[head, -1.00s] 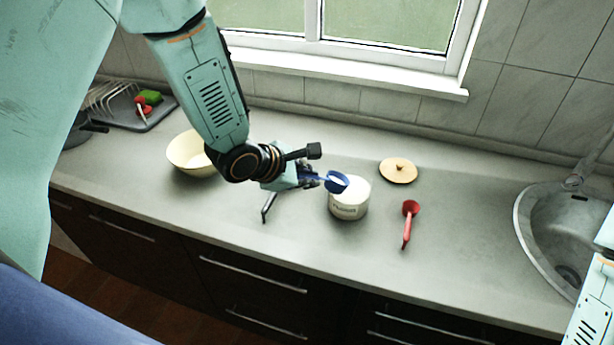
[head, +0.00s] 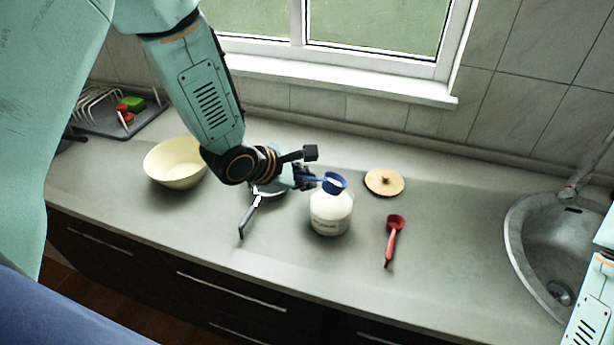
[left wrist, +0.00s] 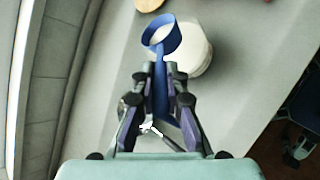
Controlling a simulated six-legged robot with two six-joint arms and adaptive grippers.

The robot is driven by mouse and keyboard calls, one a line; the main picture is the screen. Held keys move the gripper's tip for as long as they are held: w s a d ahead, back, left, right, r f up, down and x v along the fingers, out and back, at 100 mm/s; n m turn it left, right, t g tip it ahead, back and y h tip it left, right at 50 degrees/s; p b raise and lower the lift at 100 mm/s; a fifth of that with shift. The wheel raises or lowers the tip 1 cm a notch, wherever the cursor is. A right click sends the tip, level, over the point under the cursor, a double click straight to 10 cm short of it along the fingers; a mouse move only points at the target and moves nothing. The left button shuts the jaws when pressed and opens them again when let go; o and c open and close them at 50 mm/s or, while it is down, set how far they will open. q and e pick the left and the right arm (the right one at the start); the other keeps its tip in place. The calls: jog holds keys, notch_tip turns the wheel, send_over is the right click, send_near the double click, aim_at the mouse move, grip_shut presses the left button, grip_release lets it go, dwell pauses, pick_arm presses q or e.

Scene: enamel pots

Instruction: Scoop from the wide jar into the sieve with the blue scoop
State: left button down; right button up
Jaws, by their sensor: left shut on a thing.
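My left gripper (head: 304,178) is shut on the handle of the blue scoop (head: 335,184). The scoop's round bowl is at the mouth of the wide jar (head: 330,214), a cream jar with dark lettering, and hides part of its opening. In the left wrist view the scoop bowl (left wrist: 161,36) has pale white contents and overlaps the jar (left wrist: 194,50). The sieve (head: 246,218) seems to be the dark-handled item below my left gripper, mostly hidden by it. My right gripper is out of view.
A cream bowl (head: 175,163) stands at the left. A round wooden lid (head: 384,182) and a red scoop (head: 393,240) lie right of the jar. The sink (head: 553,247) is at the far right. A dish rack (head: 112,112) stands at the back left.

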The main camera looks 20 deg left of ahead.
pick_arm(q)
jog(key=shift+d+f+b, duration=0.2)
jog(key=shift+f+b, duration=0.45)
jog(key=shift+f, duration=0.05)
notch_tip(320, 180, down, 6)
jog(key=b, duration=0.5)
jog(key=shift+s+a+r+t+h, duration=0.35)
jog(key=shift+r+t, duration=0.1)
jog(key=shift+r, duration=0.8)
jog(key=shift+s+a+r+t+h, duration=0.3)
jog(key=shift+r+t, duration=0.2)
jog(key=shift+r, duration=0.75)
jog(key=shift+s+a+r+t+h, duration=0.35)
jog(key=shift+r+t, duration=0.1)
jog(key=shift+r, duration=0.8)
jog(key=shift+r+t+h, duration=0.5)
jog(key=shift+r, duration=0.2)
